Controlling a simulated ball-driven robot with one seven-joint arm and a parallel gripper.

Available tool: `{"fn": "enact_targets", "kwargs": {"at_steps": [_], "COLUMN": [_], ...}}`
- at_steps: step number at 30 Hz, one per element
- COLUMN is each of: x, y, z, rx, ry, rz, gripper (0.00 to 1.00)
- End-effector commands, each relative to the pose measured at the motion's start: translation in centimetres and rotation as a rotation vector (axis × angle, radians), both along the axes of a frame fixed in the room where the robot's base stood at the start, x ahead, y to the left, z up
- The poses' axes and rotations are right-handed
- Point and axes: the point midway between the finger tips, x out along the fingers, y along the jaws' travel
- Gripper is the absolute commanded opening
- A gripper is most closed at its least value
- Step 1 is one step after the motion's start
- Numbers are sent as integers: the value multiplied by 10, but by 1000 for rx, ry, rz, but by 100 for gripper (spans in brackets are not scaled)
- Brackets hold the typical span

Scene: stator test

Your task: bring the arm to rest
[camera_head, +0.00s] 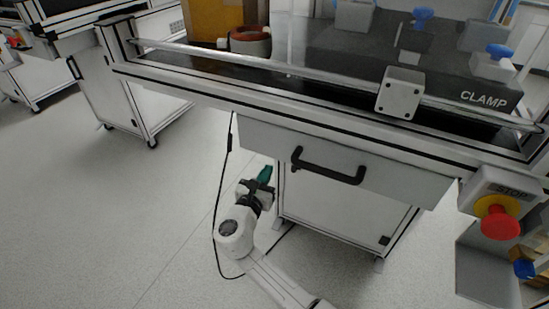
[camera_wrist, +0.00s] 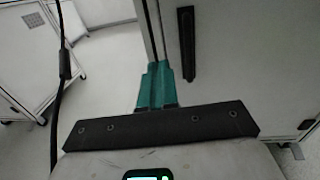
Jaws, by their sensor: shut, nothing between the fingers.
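My gripper (camera_head: 266,174) hangs in front of the workbench, below the level of its top and beside its drawer front. In the wrist view its teal fingers (camera_wrist: 157,84) are together with nothing between them. My white arm reaches up from the bottom of the head view to the gripper. The fingertips point toward the bench front; whether they touch it cannot be told.
The drawer has a black handle (camera_head: 328,166). A red stop button (camera_head: 500,222) sits at the right. A clamp block (camera_head: 465,88) and a copper-coloured ring (camera_head: 250,41) are on the bench. A black cable (camera_head: 222,180) hangs left of my gripper. Open floor lies left.

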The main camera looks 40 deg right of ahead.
Motion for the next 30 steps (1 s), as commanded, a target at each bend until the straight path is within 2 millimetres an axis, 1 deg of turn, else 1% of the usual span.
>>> {"fn": "enact_targets", "kwargs": {"at_steps": [1,3,6,11,14,17,20,21,23,24,26,27,30], "x": [-2,-5,-6,-8,-19,-51,-100,-122,-155,-176,-207,-227,-271], "y": [5,10,13,13,5,-13,-34,-41,-47,-49,-48,-45,-32], "z": [1,1,0,-1,-6,-19,-42,-53,-69,-79,-92,-99,-112], "rx": [0,0,-1,3,64,228,478,585,741,838,979,1068,1261], "ry": [0,0,1,-3,-40,-143,-302,-373,-476,-541,-635,-690,-811], "rz": [2,1,1,-1,-32,-117,-262,-333,-444,-522,-642,-724,-928], "gripper": [0,0,0,0,0,0,0,0,0,0,0,0,0]}}
